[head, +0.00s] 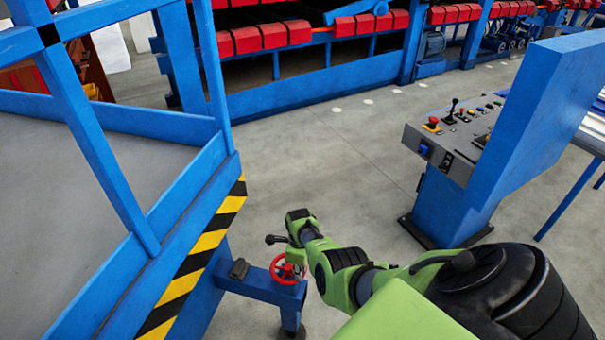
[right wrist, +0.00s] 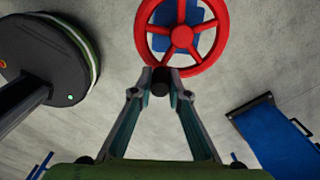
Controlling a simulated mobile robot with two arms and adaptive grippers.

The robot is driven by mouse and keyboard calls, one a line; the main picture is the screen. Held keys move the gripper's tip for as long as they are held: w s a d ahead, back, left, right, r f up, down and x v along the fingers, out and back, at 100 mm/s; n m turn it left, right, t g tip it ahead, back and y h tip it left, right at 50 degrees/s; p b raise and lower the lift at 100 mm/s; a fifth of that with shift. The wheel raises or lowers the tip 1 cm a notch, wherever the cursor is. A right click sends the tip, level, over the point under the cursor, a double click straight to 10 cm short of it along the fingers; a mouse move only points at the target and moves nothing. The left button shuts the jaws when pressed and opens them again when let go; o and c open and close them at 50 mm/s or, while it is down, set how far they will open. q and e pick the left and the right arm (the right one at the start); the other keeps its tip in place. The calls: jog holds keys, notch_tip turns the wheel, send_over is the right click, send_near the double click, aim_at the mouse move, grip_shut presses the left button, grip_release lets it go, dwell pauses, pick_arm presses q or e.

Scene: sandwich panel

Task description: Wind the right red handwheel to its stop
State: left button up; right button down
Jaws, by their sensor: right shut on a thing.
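The red handwheel (head: 288,271) is mounted on a blue beam low beside the striped platform edge. In the right wrist view the red wheel (right wrist: 182,37) shows its hub, spokes and rim, cut off at the top. A dark crank handle (right wrist: 160,83) sits at the near lower rim. My right gripper (right wrist: 160,90) has its fingers drawn together on this handle. In the head view my right gripper (head: 279,239) is just above the wheel, and the green wrist hides part of the area. My left gripper is not in view.
A blue frame with a black-and-yellow striped edge (head: 190,277) stands close on the left. A control console (head: 455,135) with buttons and a joystick stands at the right on a blue post. Grey floor (head: 330,160) lies open between them.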

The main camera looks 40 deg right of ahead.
aim_at(283, 281)
jog(key=m, duration=0.1)
jog(key=a+m, duration=0.1)
jog(key=shift+a+m, duration=0.3)
jog(key=shift+m, duration=0.1)
jog(key=shift+w+a+m, duration=0.15)
jog(key=shift+a+m, duration=0.3)
jog(key=shift+m, duration=0.45)
jog(key=m, duration=0.1)
jog(key=a+m+b, duration=0.1)
jog(key=shift+w+a+f+m, duration=0.1)
jog(key=shift+w+f+m, duration=0.1)
jog(key=shift+w+m, duration=0.15)
jog(key=m+b, duration=0.1)
jog(key=b, duration=0.1)
jog(key=w+a+m+b, duration=0.1)
jog(key=m+b, duration=0.1)
jog(key=b, duration=0.1)
jog(key=m+b, duration=0.1)
jog(key=b, duration=0.1)
jog(key=shift+w+a+m, duration=0.3)
jog(key=shift+m, duration=0.05)
jog(key=shift+r+m+b, duration=0.15)
jog(key=shift+m+b, duration=0.15)
jog(key=shift+b, duration=0.4)
jog(key=shift+w+r, duration=0.1)
jog(key=c, duration=2)
grip_release()
jog(key=shift+o, duration=0.2)
